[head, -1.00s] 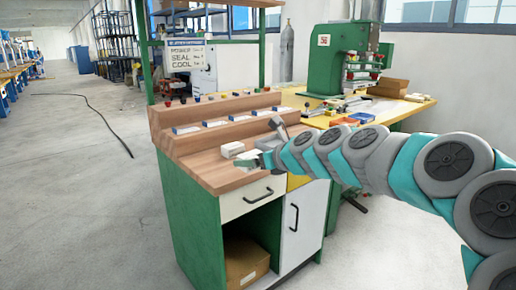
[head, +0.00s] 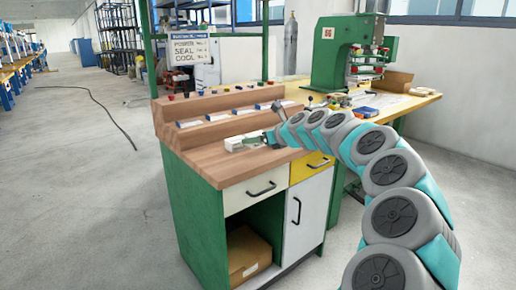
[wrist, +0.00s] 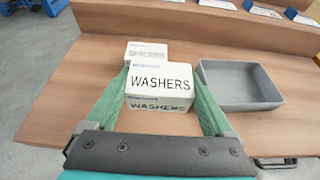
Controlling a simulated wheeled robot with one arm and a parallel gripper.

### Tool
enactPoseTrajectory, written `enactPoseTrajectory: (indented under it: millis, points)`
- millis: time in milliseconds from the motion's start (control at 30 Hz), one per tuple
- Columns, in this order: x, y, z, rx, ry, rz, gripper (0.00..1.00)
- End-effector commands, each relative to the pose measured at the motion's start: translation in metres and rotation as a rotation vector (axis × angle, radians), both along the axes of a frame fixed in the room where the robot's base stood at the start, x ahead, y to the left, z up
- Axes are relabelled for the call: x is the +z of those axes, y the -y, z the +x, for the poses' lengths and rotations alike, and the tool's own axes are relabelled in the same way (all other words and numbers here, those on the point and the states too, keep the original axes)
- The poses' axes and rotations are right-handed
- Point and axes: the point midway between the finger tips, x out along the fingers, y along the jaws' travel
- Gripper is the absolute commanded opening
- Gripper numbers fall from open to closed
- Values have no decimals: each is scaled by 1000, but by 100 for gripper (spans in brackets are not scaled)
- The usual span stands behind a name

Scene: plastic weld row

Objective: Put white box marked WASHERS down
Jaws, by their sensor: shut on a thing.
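The white box marked WASHERS (wrist: 160,85) is between the two green fingers of my gripper (wrist: 160,77) in the wrist view. My gripper is shut on it, and its lettering faces up. It is over or on the wooden bench top (wrist: 75,85); I cannot tell whether its underside touches. A second white box, marked SPACERS (wrist: 147,50), is just beyond it, close to or touching it. In the head view my gripper (head: 262,140) is low over the bench top, with white boxes (head: 235,143) at its left.
A grey open tray (wrist: 240,72) stands right of the held box, looking empty. A raised wooden step with labelled slots (head: 215,120) runs behind. A green press (head: 340,55) stands on the yellow table at the right. Bare wood lies left of the boxes.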

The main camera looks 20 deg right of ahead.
Motion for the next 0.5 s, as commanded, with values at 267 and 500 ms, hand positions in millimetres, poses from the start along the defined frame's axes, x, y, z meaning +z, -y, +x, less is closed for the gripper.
enactPoseTrajectory:
  millis: [267, 500]
  points:
    - [-29, 0, 3, 1, -1, 2, 31]
    - [-36, 1, 3, -1, 0, 0, 31]
